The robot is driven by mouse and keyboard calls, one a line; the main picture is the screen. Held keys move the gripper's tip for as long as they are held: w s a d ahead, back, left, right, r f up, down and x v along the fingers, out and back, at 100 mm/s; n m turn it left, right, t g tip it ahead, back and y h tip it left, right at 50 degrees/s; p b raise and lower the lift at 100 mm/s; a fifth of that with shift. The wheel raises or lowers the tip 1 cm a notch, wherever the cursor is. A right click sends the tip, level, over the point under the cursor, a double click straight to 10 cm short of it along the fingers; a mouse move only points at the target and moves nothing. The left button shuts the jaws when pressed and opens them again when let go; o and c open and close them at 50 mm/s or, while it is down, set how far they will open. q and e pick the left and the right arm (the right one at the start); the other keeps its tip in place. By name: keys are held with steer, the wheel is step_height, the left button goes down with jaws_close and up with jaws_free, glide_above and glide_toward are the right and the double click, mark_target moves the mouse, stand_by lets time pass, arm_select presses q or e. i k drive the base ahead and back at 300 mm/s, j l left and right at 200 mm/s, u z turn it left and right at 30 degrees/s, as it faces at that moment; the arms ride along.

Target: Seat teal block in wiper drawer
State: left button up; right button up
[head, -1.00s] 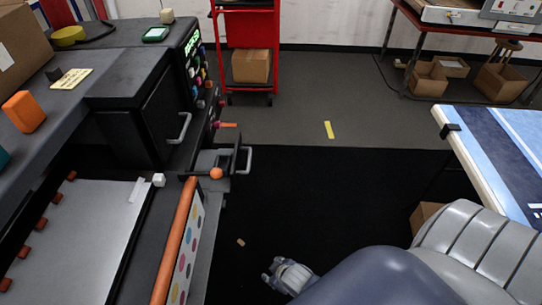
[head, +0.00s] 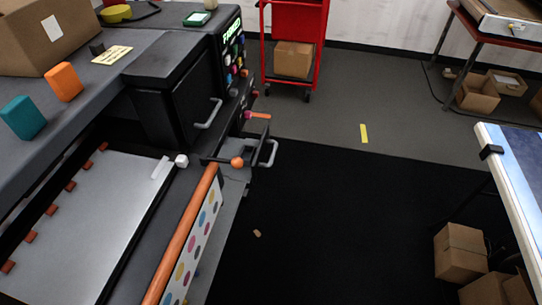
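The teal block (head: 22,118) stands on the dark grey top of the press at the left edge of the head view, beside an orange block (head: 64,81). A drawer-like part with a grey bar handle (head: 268,153) sticks out of the press's right side, next to an orange ball knob (head: 237,162). I cannot tell for sure that this is the wiper drawer, and its inside is not clearly visible. A closed black compartment with a grey handle (head: 208,113) is nearer the middle. Neither of my grippers is in view.
A cardboard box (head: 50,35) sits at the back of the press top, near a yellow label (head: 112,55). An orange rail (head: 182,235) runs along the press front. A red cart (head: 295,30) stands behind. The dark floor mat is mostly clear; a blue-topped table (head: 520,165) is at right.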

mark_target(257, 152)
steer(key=u, duration=1.45)
steer(key=i+l+u, duration=0.1)
steer(key=l+u, duration=0.6)
steer(key=l, duration=0.25)
steer(key=l+u, duration=0.35)
steer(key=i+l, duration=0.05)
steer(key=l, duration=0.1)
